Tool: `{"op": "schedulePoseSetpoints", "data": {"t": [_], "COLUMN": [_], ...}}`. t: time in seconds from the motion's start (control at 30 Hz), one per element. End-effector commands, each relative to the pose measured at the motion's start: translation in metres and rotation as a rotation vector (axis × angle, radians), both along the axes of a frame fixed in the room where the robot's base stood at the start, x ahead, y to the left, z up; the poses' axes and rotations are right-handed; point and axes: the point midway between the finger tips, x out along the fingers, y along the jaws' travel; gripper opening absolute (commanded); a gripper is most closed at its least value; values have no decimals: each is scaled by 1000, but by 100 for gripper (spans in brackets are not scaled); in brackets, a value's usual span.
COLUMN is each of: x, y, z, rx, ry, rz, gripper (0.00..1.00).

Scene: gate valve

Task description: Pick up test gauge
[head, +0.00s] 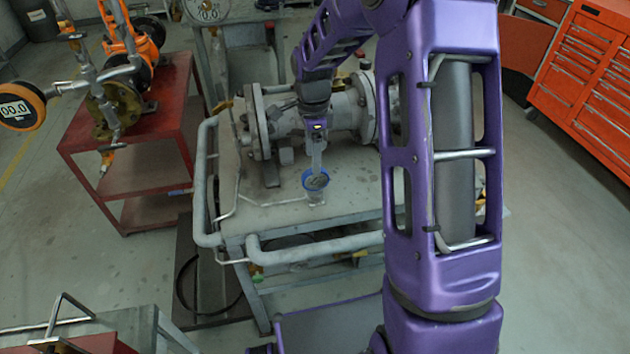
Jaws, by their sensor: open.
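A small round gauge with a blue rim (316,180), which looks like the test gauge, stands at the front of the grey metal table (345,207). Its face points up toward the camera. My gripper (317,160) comes down from above and behind it, with its fingers right at the gauge's far edge. The jaws are open. The fingers are small and seen nearly in line, so I cannot tell whether they touch the gauge or sit around it.
A grey flanged valve and pipe (275,120) lie behind the gauge. A grey tube rail (310,248) runs along the table's front. A red cart (150,170) with an orange digital gauge (17,107) is at left. An orange tool cabinet (585,85) is at right.

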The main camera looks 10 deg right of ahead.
Motion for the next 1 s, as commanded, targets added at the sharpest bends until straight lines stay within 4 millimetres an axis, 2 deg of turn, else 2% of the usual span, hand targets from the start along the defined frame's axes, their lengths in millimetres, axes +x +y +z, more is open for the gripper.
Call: {"op": "schedulePoseSetpoints", "data": {"t": [0.1, 0.37, 0.63, 0.77, 0.97, 1.0], "x": [-1, 0, 3, 3, 3, 3], "y": [0, -1, -6, -5, -5, -5], "z": [-21, -40, -78, -86, -86, -86], "rx": [1, 1, 0, 1, 0, 0], "ry": [3, 1, 2, -1, -2, -2], "rz": [-1, -1, 0, 0, 0, 0], "gripper": [70, 70, 70, 70, 70, 65]}}
